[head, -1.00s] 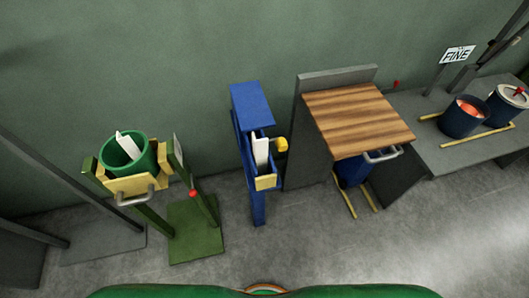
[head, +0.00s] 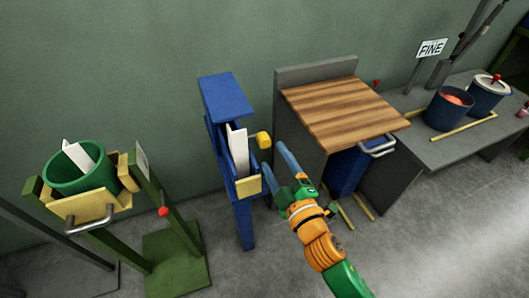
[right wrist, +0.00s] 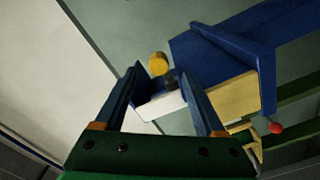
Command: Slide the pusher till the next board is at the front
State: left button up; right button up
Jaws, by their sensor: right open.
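The blue board feeder (head: 228,97) stands on a blue post left of the wooden-topped counter. A white board (head: 238,152) stands upright in its trough, behind the yellow front lip (head: 248,186). The pusher's yellow knob (head: 263,140) sticks out on the trough's right side. My right gripper (head: 277,162) is open and empty, just right of and nearer than the knob. In the right wrist view, the knob (right wrist: 157,64) shows between and beyond the open fingers (right wrist: 166,78), apart from them. The board's white edge (right wrist: 168,104) also shows there. My left gripper is out of view.
A green stand with a green bucket (head: 78,172) and a red knob (head: 164,211) is on the left. The wooden counter (head: 340,112) stands close at the right of my gripper. A grey bench (head: 420,128) with two pots is farther right.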

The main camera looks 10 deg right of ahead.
aim_at(267, 145)
jog(key=x, duration=0.7)
jog(key=shift+s, duration=0.1)
grip_shut()
dwell(1.1)
